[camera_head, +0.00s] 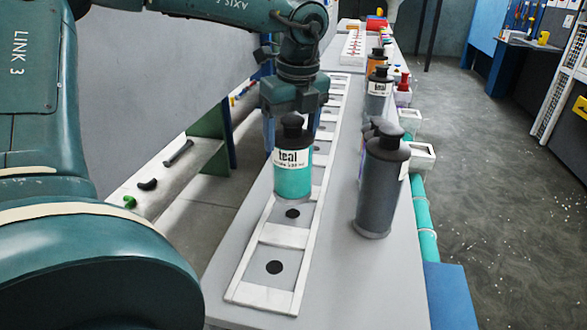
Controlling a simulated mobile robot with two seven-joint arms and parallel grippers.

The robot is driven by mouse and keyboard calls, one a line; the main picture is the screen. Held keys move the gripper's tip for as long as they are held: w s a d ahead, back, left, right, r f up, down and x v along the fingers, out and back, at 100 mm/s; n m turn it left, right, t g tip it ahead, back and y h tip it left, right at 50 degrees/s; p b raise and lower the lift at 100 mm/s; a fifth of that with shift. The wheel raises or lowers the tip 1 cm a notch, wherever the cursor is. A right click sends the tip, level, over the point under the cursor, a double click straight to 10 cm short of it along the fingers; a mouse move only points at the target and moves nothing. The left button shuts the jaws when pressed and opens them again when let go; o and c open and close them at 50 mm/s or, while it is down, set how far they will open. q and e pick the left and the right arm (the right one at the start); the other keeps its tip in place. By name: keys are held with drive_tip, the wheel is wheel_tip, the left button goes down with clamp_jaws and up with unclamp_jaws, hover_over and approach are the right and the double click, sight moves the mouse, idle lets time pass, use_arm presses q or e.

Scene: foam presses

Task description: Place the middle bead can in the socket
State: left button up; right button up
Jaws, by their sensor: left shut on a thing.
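A teal can (292,183) with a black neck and a white label reading "teal" is upright in my left gripper (293,112). The gripper is shut at the can's dark top, coming from above and behind. The can is over the long white rack (287,236), whose square sockets run away from me. A dark spot (292,213) on a socket floor shows just in front of the can's base. I cannot tell whether the base touches the rack. The nearest socket (274,267) is empty. My right gripper is not in view.
A tall dark grey can (383,187) stands right of the rack, partly hiding others. Small white boxes (421,155) and a teal pipe (426,228) line the right edge. The near tabletop (365,285) is clear.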

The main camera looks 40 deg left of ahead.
sight(292, 157)
use_arm(q)
drive_tip(key=shift+f, duration=2.75)
drive_tip(key=o, duration=1.1)
drive_tip(key=shift+f, duration=0.15)
drive_tip(key=o, duration=0.5)
drive_tip(key=shift+c, duration=0.2)
drive_tip(key=r, duration=0.4)
drive_tip(key=d+r, duration=0.1)
drive_tip(key=r, duration=0.7)
drive_tip(key=shift+s+d+r, duration=0.2)
drive_tip(key=shift+s+d, duration=0.05)
drive_tip(key=shift+d, duration=0.1)
drive_tip(key=shift+f, duration=0.1)
